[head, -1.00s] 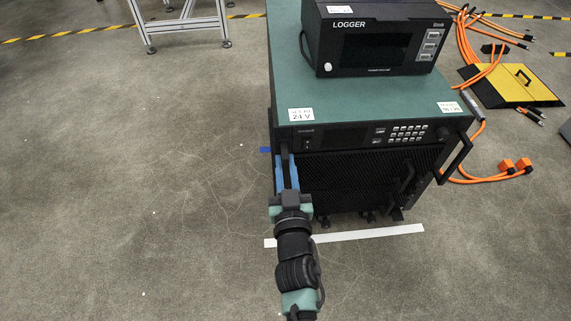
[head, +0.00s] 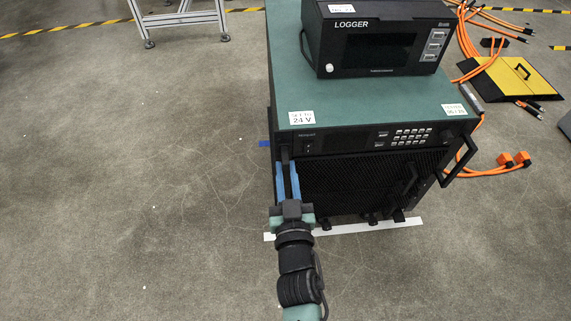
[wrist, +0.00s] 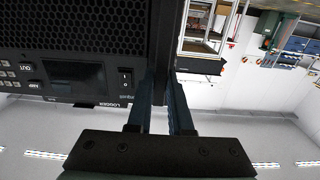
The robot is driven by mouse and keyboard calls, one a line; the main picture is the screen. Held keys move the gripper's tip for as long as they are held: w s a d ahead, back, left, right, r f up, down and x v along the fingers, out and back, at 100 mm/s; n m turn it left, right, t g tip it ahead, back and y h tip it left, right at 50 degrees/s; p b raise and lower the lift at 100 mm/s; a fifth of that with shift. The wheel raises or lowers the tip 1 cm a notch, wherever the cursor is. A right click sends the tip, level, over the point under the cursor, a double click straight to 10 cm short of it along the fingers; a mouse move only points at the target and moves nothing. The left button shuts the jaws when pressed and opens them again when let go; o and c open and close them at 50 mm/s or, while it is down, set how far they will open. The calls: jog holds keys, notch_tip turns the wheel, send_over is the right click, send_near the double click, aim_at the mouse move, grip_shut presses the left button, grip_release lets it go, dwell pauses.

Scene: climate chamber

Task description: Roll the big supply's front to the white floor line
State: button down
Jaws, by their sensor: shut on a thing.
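The big supply (head: 360,182) is a dark rack cabinet with a green top on wheels, and it fills the centre of the head view. Its keypad and mesh front face me. The white floor line (head: 350,229) runs along the floor at the foot of its front; the front casters are at or over the line, and part of it is hidden by them and by my arm. My gripper (head: 288,183) is shut on the left front handle (head: 284,155) of the supply. In the wrist view, the fingers (wrist: 162,105) lie beside the front panel (wrist: 70,70), around a dark upright bar.
A black logger (head: 378,42) stands on the supply's top. Orange cables (head: 490,168) and a yellow cable ramp (head: 508,78) lie on the floor at the right. A metal frame table (head: 180,18) stands back left. The floor at left and in front is clear.

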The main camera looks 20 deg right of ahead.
jog(key=shift+w, duration=0.1)
jog(key=c, duration=0.8)
grip_release()
jog(key=shift+p+v, duration=2.25)
jog(key=shift+v, duration=4.2)
